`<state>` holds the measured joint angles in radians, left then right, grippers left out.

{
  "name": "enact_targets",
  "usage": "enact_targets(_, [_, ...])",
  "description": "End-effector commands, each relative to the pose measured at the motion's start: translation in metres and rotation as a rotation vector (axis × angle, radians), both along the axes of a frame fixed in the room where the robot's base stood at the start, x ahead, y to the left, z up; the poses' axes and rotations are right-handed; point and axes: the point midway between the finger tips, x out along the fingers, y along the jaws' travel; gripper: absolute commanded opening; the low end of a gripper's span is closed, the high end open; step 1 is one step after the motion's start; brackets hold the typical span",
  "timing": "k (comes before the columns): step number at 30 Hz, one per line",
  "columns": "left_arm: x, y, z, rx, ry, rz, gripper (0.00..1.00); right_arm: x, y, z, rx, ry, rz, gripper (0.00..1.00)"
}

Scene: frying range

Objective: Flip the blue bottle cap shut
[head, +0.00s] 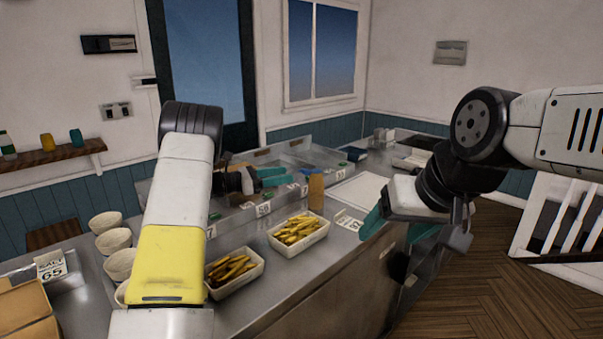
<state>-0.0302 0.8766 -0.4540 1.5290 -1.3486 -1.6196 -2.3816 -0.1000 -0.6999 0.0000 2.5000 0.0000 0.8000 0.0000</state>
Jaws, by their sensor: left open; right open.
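I cannot make out a blue bottle or its cap for certain. A small blue piece (304,190) shows just right of my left gripper, beside an upright tan cylinder (315,190); it is too small to identify. My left gripper (283,177) is open, with teal fingers pointing right over the steel counter, close to the blue piece. I cannot tell whether they touch. My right gripper (392,232) is open and empty, pointing down at the counter's front right edge, apart from the cylinder.
Two white trays of fries, one nearer (235,283) and one farther (298,243), stand on the counter (285,285). Stacked bowls (118,263) stand at left. A pale board (358,190) lies right of the cylinder. A wall shelf (50,157) holds small bottles and jars.

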Motion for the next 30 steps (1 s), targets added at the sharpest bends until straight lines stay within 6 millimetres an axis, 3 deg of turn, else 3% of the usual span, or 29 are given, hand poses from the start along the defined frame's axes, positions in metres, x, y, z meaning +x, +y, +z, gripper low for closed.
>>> enact_targets(10, [0.02,-0.051,0.001,-0.001,0.0,-0.001,0.53,0.0,0.0,0.0,0.0,0.0,0.0,0.71])
enact_targets(23, [0.026,-0.062,0.001,-0.003,0.001,0.002,0.53,0.0,0.0,0.0,0.0,0.0,0.0,0.71])
enact_targets(30, [0.026,-0.061,0.002,-0.003,0.001,0.003,0.06,0.0,0.0,0.0,0.0,0.0,0.0,0.71])
